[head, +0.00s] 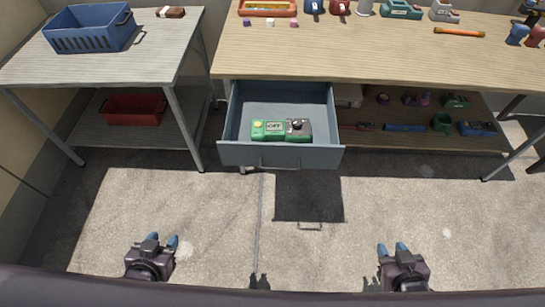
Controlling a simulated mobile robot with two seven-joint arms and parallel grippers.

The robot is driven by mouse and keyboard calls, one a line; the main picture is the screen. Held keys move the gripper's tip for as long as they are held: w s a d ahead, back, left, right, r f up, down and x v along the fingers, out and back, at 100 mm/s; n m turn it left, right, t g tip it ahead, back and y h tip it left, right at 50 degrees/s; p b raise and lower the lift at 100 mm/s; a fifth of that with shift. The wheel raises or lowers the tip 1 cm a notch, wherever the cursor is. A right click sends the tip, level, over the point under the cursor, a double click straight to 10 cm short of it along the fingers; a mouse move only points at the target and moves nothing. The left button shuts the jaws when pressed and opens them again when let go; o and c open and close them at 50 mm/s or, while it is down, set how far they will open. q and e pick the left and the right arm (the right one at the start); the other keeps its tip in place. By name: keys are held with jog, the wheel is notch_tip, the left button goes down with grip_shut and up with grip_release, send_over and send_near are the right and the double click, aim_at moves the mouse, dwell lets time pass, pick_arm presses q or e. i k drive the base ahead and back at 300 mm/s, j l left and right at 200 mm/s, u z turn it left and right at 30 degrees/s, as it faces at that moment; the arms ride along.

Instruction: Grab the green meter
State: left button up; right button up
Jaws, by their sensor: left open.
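The green meter (268,131) lies in the open drawer (285,155) under the long bench, near the drawer's front wall. It has a small display, a yellowish spot at its left end and a dark round dial on the greyer right end. My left gripper (163,241) is open and empty at the lower left, over the floor, well short of the drawer. My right gripper (393,248) has its fingers apart and empty at the lower right, also away from the drawer. Nothing covers the meter.
The long bench (300,55) holds several tools along its back. A side table (165,55) at left carries a blue crate (90,28), with a red bin (133,109) below. The floor before the drawer is clear.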

aim_at(270, 131)
jog(key=i+j+z, duration=0.2)
jog(key=j, duration=0.25)
jog(key=i+j+z, duration=0.25)
jog(key=j, duration=0.2)
jog(key=j+z, duration=0.2)
jog(key=j, duration=0.25)
jog(key=i+j+z, duration=0.25)
jog(key=j, duration=0.3)
jog(key=j+z, duration=0.2)
jog(key=j, duration=0.3)
jog(key=k, duration=0.05)
